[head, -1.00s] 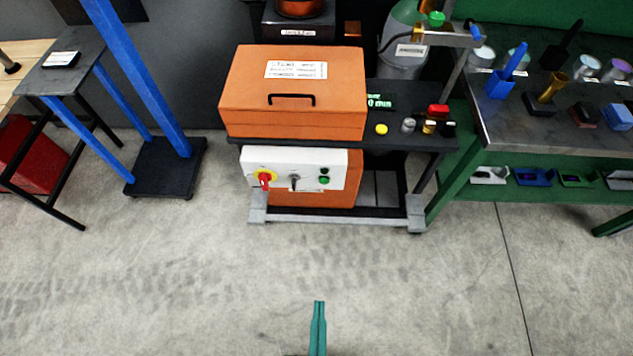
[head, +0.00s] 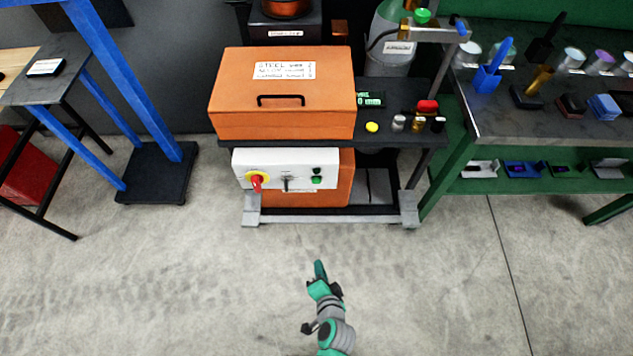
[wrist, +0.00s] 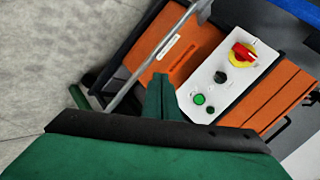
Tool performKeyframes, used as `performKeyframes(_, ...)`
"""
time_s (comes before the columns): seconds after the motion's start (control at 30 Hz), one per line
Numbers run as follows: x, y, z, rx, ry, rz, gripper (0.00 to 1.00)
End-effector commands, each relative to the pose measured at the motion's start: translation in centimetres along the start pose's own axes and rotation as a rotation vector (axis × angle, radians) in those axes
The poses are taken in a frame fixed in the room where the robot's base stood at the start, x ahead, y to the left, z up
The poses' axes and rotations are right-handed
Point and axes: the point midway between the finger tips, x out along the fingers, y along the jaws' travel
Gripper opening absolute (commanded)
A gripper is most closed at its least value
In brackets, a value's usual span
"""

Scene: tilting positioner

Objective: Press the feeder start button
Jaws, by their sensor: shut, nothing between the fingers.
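A white control panel (head: 300,161) sits on the front of the orange machine. On its right side are a green button (head: 317,180) and a dark one just above it. The wrist view shows the green button (wrist: 199,99) beside a smaller green one (wrist: 211,108), with a black selector knob (wrist: 220,77) and a red-and-yellow rotary switch (wrist: 243,55). The labels are too small to read. My gripper (head: 319,265) is shut and empty in front of the machine, apart from the panel. In the wrist view its shut fingers (wrist: 160,84) appear beside the panel's edge.
An orange lidded box (head: 285,120) sits on the cart top, near a yellow button (head: 372,127) and a red knob (head: 427,106). A grey bar (head: 330,217) runs low across the cart's front. A green bench (head: 460,150) stands right. Floor before the cart is clear.

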Motion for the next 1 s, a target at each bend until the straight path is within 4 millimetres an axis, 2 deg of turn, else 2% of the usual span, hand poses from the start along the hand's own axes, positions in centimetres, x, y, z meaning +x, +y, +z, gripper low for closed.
performKeyframes(0.03, 1.9, -0.6, -0.9, 0.061, -0.029, -0.018, 0.0)
performKeyframes(0.2, 6.5, -3.2, -3.0, 0.264, -0.169, -0.087, 0.0)
performKeyframes(0.37, 9.1, -6.4, -5.6, 0.404, -0.296, -0.16, 0.0)
performKeyframes(0.5, 9.9, -8.5, -7.4, 0.476, -0.378, -0.207, 0.0)
performKeyframes(0.6, 10.1, -9.4, -8.1, 0.499, -0.412, -0.227, 0.0)
performKeyframes(1.0, 10.1, -9.8, -8.4, 0.512, -0.428, -0.235, 0.0)
